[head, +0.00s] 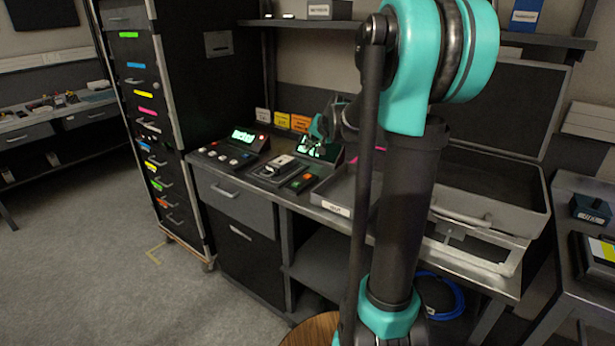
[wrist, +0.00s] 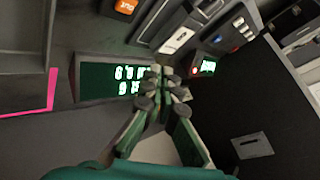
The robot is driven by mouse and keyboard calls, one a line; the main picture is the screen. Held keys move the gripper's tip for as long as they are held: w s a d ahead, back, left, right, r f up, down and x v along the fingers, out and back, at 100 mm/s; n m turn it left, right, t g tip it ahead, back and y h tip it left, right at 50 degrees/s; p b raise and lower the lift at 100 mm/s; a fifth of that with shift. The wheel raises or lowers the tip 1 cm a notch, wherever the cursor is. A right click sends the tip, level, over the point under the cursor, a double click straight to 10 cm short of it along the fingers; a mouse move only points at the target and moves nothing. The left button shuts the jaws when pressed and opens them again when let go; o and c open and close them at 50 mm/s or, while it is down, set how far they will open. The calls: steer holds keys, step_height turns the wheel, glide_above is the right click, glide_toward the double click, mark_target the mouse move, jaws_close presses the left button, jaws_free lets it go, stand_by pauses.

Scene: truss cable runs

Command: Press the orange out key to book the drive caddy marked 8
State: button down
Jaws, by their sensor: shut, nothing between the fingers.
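The orange key (head: 306,177) sits on a small dark key box on the bench in the head view. In the wrist view the orange key (wrist: 125,6), lettered OUT, is at the top edge, partly cut off. A grey device in a dark cradle (head: 280,166) lies left of the key box; a pale block shows in the wrist view (wrist: 177,40). I cannot read an 8 on it. My gripper (wrist: 161,74) is shut and empty, in front of a lit display (wrist: 115,78) and apart from the orange key. In the head view my gripper (head: 318,130) is small and partly hidden by my arm.
A console with a green display (head: 243,136) and several buttons stands left on the bench. A grey tray (head: 475,215) lies to the right, partly behind my arm. A tall dark drawer cabinet (head: 160,110) stands at the left.

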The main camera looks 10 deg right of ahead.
mark_target(309, 176)
steer(key=shift+f, duration=0.1)
steer(key=shift+f, duration=4.3)
steer(key=shift+f, duration=0.15)
steer(key=shift+f, duration=0.25)
steer(key=shift+f, duration=0.45)
steer(key=shift+r, duration=0.85)
